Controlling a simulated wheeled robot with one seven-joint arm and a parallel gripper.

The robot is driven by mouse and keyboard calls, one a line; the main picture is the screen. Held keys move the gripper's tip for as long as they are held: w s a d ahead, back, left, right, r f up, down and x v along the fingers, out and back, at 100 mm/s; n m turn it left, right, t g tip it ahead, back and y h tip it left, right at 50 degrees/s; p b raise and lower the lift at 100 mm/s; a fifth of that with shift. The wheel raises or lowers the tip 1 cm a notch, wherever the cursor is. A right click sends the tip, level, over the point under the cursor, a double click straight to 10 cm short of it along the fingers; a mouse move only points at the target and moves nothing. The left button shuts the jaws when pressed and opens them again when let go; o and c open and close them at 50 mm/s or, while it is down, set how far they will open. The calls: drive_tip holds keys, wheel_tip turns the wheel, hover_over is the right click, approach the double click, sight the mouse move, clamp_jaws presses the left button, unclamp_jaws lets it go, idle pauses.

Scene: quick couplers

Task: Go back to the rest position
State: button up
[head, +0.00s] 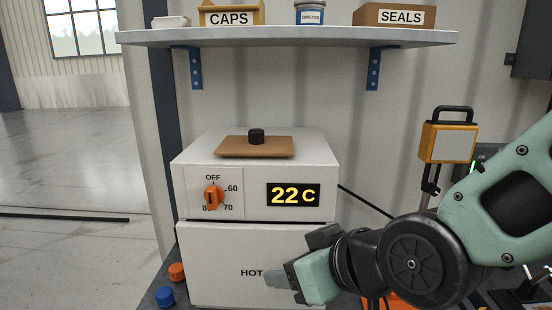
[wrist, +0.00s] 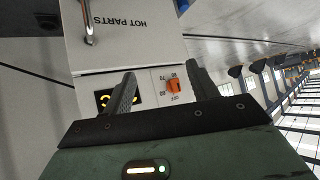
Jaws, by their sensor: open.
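My gripper (head: 284,278) is in front of the lower box of the white heater unit (head: 190,262), at the level of its HOT lettering. In the wrist view my gripper (wrist: 160,85) has its two dark fingers spread apart with nothing between them. The orange dial (head: 213,197) on the unit's upper part shows beyond the fingers, with OFF, 60, 70 and 80 marks around it. The display (head: 293,195) beside it reads 22 C. Part of the lower front is hidden behind my arm.
A shelf (head: 290,38) above holds a CAPS bin (head: 230,18), a blue tin (head: 310,13) and a SEALS box (head: 393,16). A brown plate (head: 254,147) with a black knob tops the unit. Orange (head: 177,272) and blue (head: 165,296) caps lie at left. An orange-framed panel (head: 448,142) stands at right.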

drive_tip(key=s+d+f+g+h, duration=0.3)
drive_tip(key=s+d+g, duration=0.1)
drive_tip(key=s+d, duration=0.1)
drive_tip(key=s+d+f+g+h+b, duration=0.1)
drive_tip(key=s+d+f+g+h, duration=0.2)
drive_tip(key=s+d, duration=0.3)
drive_tip(key=shift+s+n+g, duration=0.4)
drive_tip(key=shift+s, duration=0.35)
